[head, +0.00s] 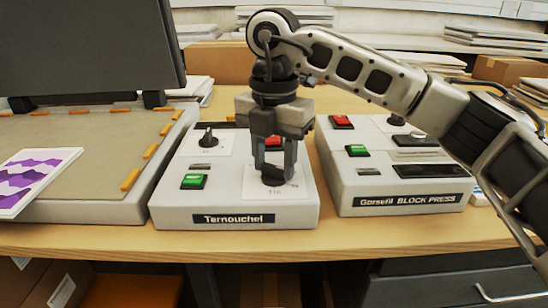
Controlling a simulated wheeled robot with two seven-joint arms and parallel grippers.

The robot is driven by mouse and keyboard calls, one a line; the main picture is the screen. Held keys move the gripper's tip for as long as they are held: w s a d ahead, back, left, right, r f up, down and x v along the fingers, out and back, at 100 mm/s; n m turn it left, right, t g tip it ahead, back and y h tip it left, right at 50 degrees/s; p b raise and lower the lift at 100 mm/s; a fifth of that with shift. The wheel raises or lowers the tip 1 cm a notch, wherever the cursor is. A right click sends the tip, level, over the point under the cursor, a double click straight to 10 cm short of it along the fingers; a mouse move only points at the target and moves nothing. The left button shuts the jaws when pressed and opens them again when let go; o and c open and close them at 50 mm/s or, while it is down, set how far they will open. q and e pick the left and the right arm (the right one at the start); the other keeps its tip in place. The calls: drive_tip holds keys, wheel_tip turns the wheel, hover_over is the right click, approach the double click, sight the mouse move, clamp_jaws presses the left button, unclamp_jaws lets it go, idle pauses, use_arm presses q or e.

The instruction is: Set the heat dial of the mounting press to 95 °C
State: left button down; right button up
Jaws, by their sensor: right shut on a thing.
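My right gripper (274,168) points straight down and is shut on a black dial (273,181) on the front right of the light grey control box labelled "Ternouchel" (233,219). A white scale plate (293,189) lies around this dial; its markings are too small to read, and the fingers hide part of the knob. The dial's setting cannot be told. The same box has a second black knob (208,138) on a white plate at the back left and a green button (194,181). My left gripper is out of view.
A second box labelled "Garsefil BLOCK PRESS" (400,200) stands close on the right, with red and green buttons. A flat press bed (80,150) with a raised dark lid (95,45) is on the left, with a purple-patterned sheet (32,180). Bare wooden table (260,243) runs along the front.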

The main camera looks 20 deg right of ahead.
sight(275, 166)
drive_tip(key=shift+w+r, duration=0.1)
drive_tip(key=shift+r, duration=0.05)
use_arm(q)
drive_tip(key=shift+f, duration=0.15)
use_arm(e)
drive_tip(key=o, duration=1)
use_arm(q)
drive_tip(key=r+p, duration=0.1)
drive_tip(key=p, duration=0.1)
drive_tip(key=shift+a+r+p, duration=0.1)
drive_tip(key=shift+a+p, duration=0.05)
drive_tip(key=shift+p, duration=0.25)
use_arm(e)
wheel_tip(275, 166, up, 16)
drive_tip(key=shift+f, duration=0.1)
